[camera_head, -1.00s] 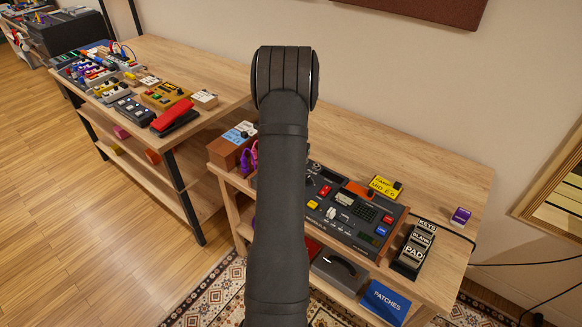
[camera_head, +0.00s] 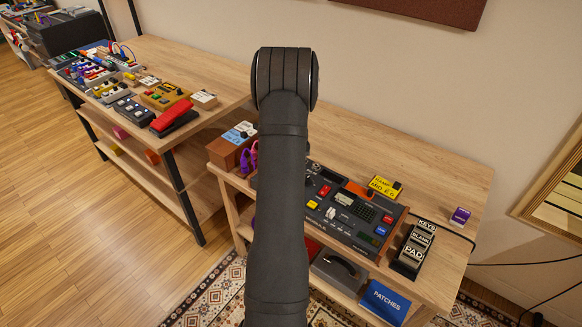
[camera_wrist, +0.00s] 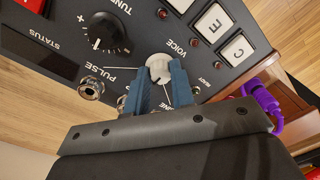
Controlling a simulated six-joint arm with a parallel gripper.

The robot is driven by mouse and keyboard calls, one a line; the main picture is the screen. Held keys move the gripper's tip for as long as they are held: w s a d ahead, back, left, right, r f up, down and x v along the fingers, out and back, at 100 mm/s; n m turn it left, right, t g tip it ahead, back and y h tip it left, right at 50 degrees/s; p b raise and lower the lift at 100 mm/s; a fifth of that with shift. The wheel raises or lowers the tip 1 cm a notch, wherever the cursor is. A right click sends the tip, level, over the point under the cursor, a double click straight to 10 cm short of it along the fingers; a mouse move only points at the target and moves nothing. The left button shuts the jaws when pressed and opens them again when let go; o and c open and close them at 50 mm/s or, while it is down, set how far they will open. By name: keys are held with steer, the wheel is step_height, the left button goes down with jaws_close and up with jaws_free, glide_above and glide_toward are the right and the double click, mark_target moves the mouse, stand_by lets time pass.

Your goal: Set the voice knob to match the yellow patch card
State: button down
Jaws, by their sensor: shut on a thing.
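The voice knob (camera_wrist: 157,65) is a pale grey round knob beside the VOICE label on a dark panel, in the wrist view. The blue fingers of my gripper (camera_wrist: 159,82) are at its two sides and shut on it. Its lower part and some lettering are hidden behind the fingers. In the head view my arm hides the gripper and this knob. A yellow card-like thing (camera_head: 384,188) with black lettering lies at the back of the dark console (camera_head: 345,243); its text is too small to read surely.
A black knob (camera_wrist: 106,33) with a pointer sits left of the fingers, with a metal jack (camera_wrist: 91,88) below it. White buttons (camera_wrist: 237,49) lie to the right. A purple cable (camera_wrist: 262,103) is near the panel's side. Black pedals (camera_head: 411,252) stand right of the console.

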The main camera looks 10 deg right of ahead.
stand_by(0.3)
steer(key=c, duration=1.2)
jaws_free()
steer(key=shift+c, duration=0.2)
steer(key=shift+r, duration=0.1)
step_height(320, 180, up, 17)
steer(key=shift+d+r, duration=0.15)
steer(key=shift+d, duration=0.1)
steer(key=f, duration=1.7)
steer(key=shift+a+f, duration=0.25)
